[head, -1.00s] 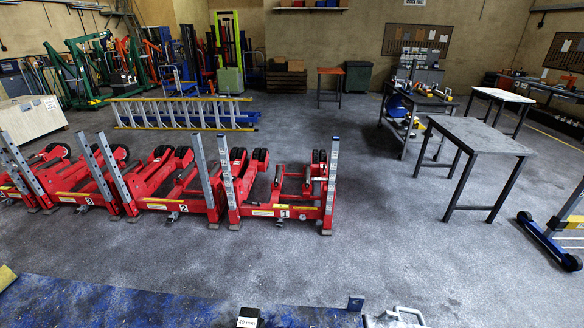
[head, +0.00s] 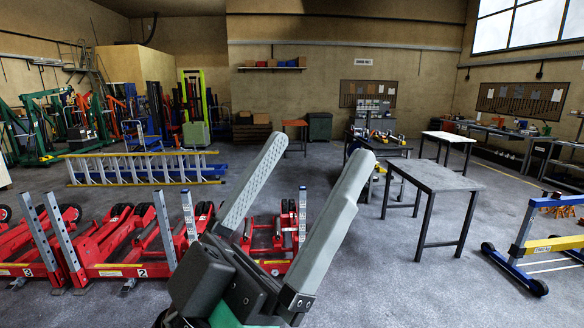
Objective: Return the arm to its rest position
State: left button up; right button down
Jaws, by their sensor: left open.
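My left gripper (head: 308,158) rises from the bottom middle of the head view. Its two long grey fingers stand apart with only background between them, so it is open and empty. It appears in front of the red trolley jacks (head: 125,262), hiding much of the one nearest the middle. The jacks stand in a row on the floor at the lower left, with upright grey posts. My right gripper is not in view.
A ladder (head: 145,168) lies on its side behind the jacks. A dark table (head: 436,178) stands right of the gripper. A blue and yellow frame (head: 522,250) stands at the far right. Floor between them is clear.

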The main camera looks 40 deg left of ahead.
pick_arm(q)
jog(key=shift+s+a+r+y, duration=0.15)
jog(key=shift+a+r+y, duration=0.1)
jog(key=shift+a+y, duration=0.15)
jog(key=shift+r, duration=0.1)
notch_tip(320, 180, up, 28)
jog(key=p, duration=2.8)
jog(key=shift+r+p, duration=0.2)
jog(key=shift+p, duration=0.15)
jog(key=shift+d, duration=0.1)
